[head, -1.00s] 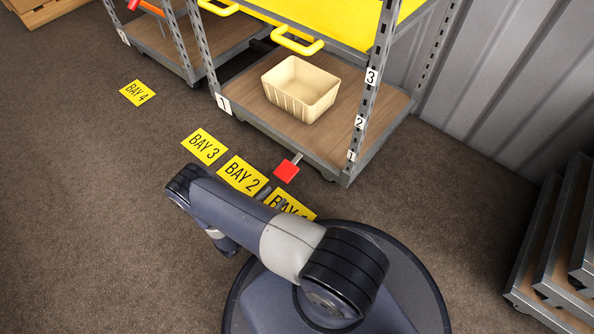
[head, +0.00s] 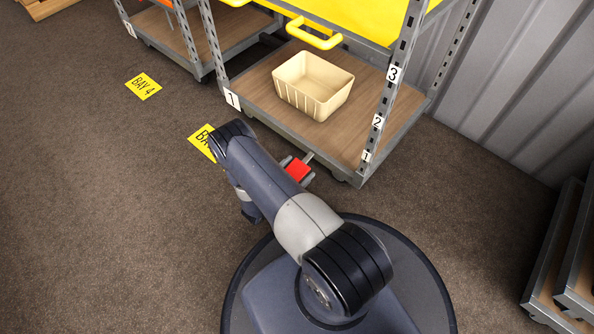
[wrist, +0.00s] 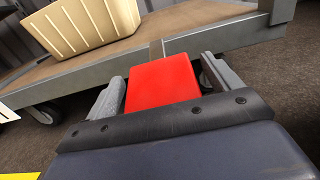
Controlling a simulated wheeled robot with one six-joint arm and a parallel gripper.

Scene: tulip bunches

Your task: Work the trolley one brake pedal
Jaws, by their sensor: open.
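The red brake pedal (head: 298,170) sticks out on a grey stem from the front lower edge of trolley one (head: 262,118), which carries a "1" label. My gripper (head: 299,169) is open, with one finger on each side of the pedal. In the wrist view the red pedal (wrist: 162,82) lies between my two grey fingers (wrist: 165,85). A small gap shows beside the pedal at the right finger; whether the left finger touches it I cannot tell.
A cream crate (head: 313,84) stands on trolley one's wooden deck. Another trolley (head: 190,45) stands at the left. Stacked shelves (head: 566,265) are at the lower right. A BAY 4 floor sign (head: 143,86) lies on open carpet.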

